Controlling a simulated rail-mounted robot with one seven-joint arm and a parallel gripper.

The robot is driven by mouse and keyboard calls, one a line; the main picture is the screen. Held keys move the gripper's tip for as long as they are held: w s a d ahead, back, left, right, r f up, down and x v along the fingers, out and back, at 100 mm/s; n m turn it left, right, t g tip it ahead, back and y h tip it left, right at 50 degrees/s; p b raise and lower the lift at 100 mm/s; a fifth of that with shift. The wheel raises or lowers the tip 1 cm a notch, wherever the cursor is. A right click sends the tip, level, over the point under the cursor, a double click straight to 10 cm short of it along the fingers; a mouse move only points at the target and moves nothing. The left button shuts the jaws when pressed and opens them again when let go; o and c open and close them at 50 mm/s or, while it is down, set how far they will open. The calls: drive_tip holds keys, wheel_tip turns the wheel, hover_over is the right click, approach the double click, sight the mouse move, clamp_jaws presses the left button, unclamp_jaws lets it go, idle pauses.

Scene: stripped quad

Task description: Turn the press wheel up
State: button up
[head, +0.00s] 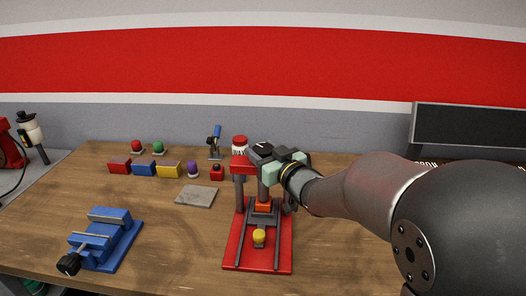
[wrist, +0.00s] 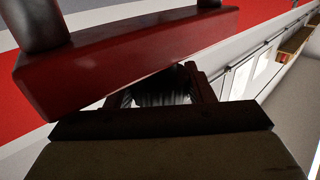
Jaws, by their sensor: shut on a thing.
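The press stands right of centre in the head view, with a red base (head: 271,262), dark upright posts and a red crossbar (head: 240,163) on top. The crossbar also fills the upper part of the wrist view (wrist: 130,50). My gripper (head: 264,154) is at the top of the press, reaching in from the right, and is shut on the press wheel. A dark ribbed part (wrist: 158,90), apparently the wheel, shows just past the crossbar in the wrist view. My gripper and wrist hide most of the wheel, so its turn angle cannot be told.
A yellow cylinder (head: 259,236) stands low on the press, below an orange block (head: 263,207). A blue vise (head: 106,240) is at front left. The table between vise and press is clear.

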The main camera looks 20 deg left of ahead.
drive_tip(key=shift+g, duration=0.3)
drive_tip(key=shift+w+d+r+n+g+y+p, duration=0.1)
drive_tip(key=shift+n+g+y+p, duration=0.2)
drive_tip(key=shift+n+g+y, duration=0.45)
drive_tip(key=n+g+y+p, duration=0.2)
drive_tip(key=n+g, duration=0.1)
drive_tip(key=g, duration=0.2)
drive_tip(key=shift+n, duration=0.25)
drive_tip(key=n+g+p, duration=0.2)
drive_tip(key=g, duration=0.2)
drive_tip(key=n+g+p, duration=0.1)
drive_tip(key=n+g, duration=0.2)
drive_tip(key=g, duration=0.1)
drive_tip(key=shift+p, duration=0.4)
drive_tip(key=n+g+h+p, duration=0.2)
drive_tip(key=n+g, duration=0.2)
drive_tip(key=g, duration=0.2)
drive_tip(key=shift+r+n+g+h+p, duration=0.1)
drive_tip(key=shift+n+g+h+p, duration=0.65)
drive_tip(key=shift+n+g+h, duration=0.25)
drive_tip(key=n+g+h+p, duration=0.2)
drive_tip(key=p, duration=0.1)
drive_tip(key=shift+g+h+p, duration=0.3)
drive_tip(key=shift+g+h, duration=0.05)
drive_tip(key=shift+s+n+g+h+p, duration=0.2)
drive_tip(key=shift+n+g+h+p, duration=0.2)
drive_tip(key=shift+n+h+p, duration=0.4)
drive_tip(key=shift+f+g+p, duration=0.2)
drive_tip(key=shift+g+p, duration=0.1)
drive_tip(key=shift+p, duration=0.2)
